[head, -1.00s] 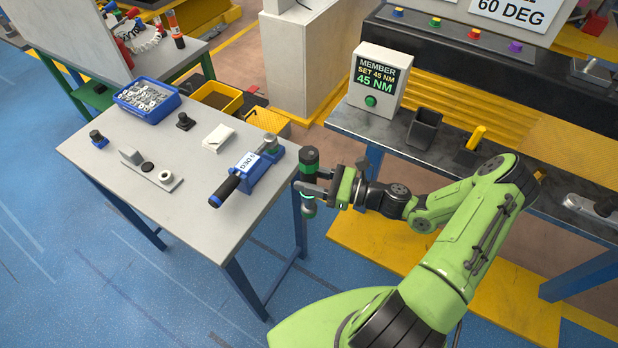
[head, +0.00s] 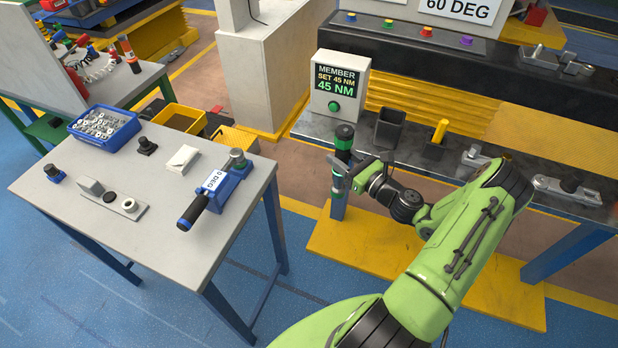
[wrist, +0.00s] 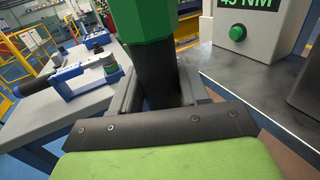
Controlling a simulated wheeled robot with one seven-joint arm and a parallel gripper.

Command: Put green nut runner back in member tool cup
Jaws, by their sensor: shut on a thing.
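The green nut runner (head: 343,134), with a dark body and green bands, is upright in my gripper (head: 345,172). My gripper is shut around its dark body, which also shows in the wrist view (wrist: 157,78) below a green head. It is held in the air at the near edge of the right bench, in front of the member controller (head: 340,85), which reads 45 NM. The member tool cup appears to be the dark square cup (head: 389,132) right of the controller. It looks empty from here, and the nut runner is left of it and apart.
The left table (head: 150,215) carries a blue angle tool (head: 215,190) and a blue bin of parts (head: 103,125).

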